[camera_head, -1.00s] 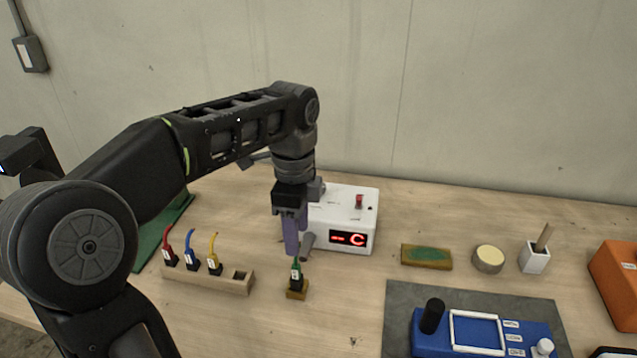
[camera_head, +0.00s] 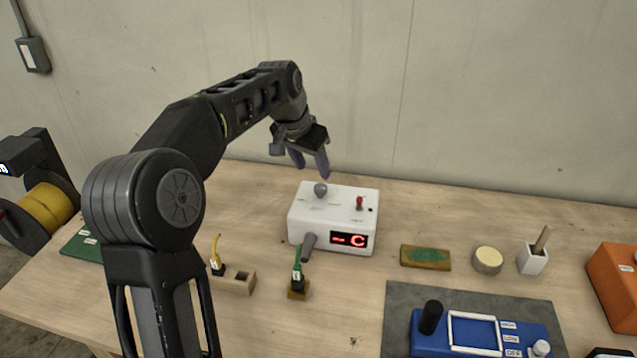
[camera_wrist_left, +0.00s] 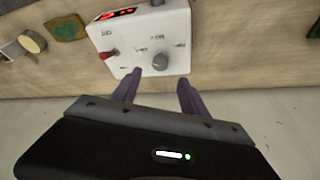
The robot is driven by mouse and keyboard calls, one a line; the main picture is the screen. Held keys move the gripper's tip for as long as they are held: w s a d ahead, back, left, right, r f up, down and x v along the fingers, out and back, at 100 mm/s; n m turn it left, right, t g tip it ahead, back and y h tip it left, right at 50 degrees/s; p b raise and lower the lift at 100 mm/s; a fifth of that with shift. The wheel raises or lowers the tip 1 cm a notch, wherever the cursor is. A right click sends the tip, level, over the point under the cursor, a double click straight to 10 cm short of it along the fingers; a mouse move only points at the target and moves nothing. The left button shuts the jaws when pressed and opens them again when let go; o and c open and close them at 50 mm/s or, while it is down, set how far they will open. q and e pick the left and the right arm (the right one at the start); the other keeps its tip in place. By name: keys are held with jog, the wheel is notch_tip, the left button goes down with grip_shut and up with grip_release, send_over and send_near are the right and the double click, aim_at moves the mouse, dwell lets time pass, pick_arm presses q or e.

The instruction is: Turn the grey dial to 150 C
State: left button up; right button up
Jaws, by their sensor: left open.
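The grey dial (camera_head: 320,190) sits on top of a white box (camera_head: 300,215) with a red-lit display on its front. The display shows dashes and a C. My left gripper (camera_head: 309,168) is open and empty, above and behind the box, apart from the dial. In the left wrist view the dial (camera_wrist_left: 160,62) shows on the white box (camera_wrist_left: 125,50), just beyond and between the open fingertips (camera_wrist_left: 158,82). Markings around the dial are too small to read. My right gripper is not in view.
A red switch (camera_head: 360,202) is on the box's top. A green-wired plug (camera_head: 297,280) stands in front, beside a wooden plug holder (camera_head: 237,284). A green-topped sponge (camera_head: 426,257), a round tin (camera_head: 488,260) and a blue device (camera_head: 480,330) are at the right.

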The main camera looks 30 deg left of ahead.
aim_at(320, 187)
pick_arm(q)
jog(key=p+x, duration=0.1)
jog(key=x, duration=0.6)
jog(key=shift+w+f, duration=0.1)
jog(key=shift+f, duration=0.25)
grip_shut()
